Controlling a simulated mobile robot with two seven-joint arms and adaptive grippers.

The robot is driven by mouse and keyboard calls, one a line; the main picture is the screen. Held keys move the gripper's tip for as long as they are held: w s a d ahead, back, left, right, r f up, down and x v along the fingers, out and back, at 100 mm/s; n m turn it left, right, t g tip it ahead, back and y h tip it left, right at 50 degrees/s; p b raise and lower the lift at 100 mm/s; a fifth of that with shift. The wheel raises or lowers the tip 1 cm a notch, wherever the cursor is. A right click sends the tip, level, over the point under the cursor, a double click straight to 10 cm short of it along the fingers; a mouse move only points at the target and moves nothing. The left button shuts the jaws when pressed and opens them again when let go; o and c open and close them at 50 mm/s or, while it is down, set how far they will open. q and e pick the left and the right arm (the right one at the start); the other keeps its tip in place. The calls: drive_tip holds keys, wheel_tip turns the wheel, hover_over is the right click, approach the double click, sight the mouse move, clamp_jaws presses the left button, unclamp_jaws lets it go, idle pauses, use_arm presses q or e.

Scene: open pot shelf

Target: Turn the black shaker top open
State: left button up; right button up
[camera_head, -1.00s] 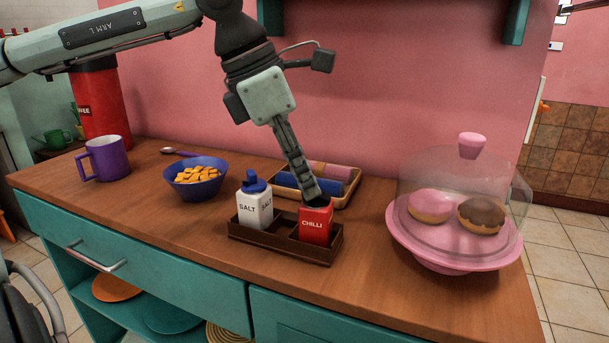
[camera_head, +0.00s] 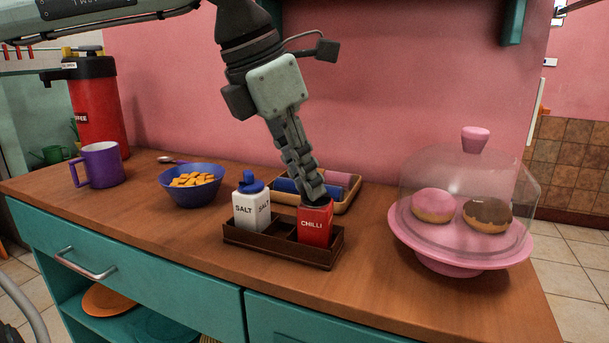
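The red chilli shaker (camera_head: 315,226) stands upright in the right part of a dark brown caddy (camera_head: 276,247) on the wooden counter. Its black top (camera_head: 318,204) is mostly hidden behind the fingertips of my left gripper (camera_head: 311,193). That gripper reaches down from above, tilted, with its fingertips at the shaker's top. The fingers overlap in this view, so I cannot tell whether they are closed on the top or still apart. The white salt shaker (camera_head: 250,210) with a blue top stands in the caddy's left part. My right gripper is not in view.
A tray (camera_head: 347,204) with rolled cloths lies just behind the caddy. A blue bowl (camera_head: 195,192) of orange pieces and a purple mug (camera_head: 102,164) stand left. A pink cake stand (camera_head: 460,250) with a clear dome is on the right. The counter's front strip is clear.

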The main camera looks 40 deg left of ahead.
use_arm(q)
drive_tip(key=shift+o, duration=1)
drive_tip(key=v, duration=1.2)
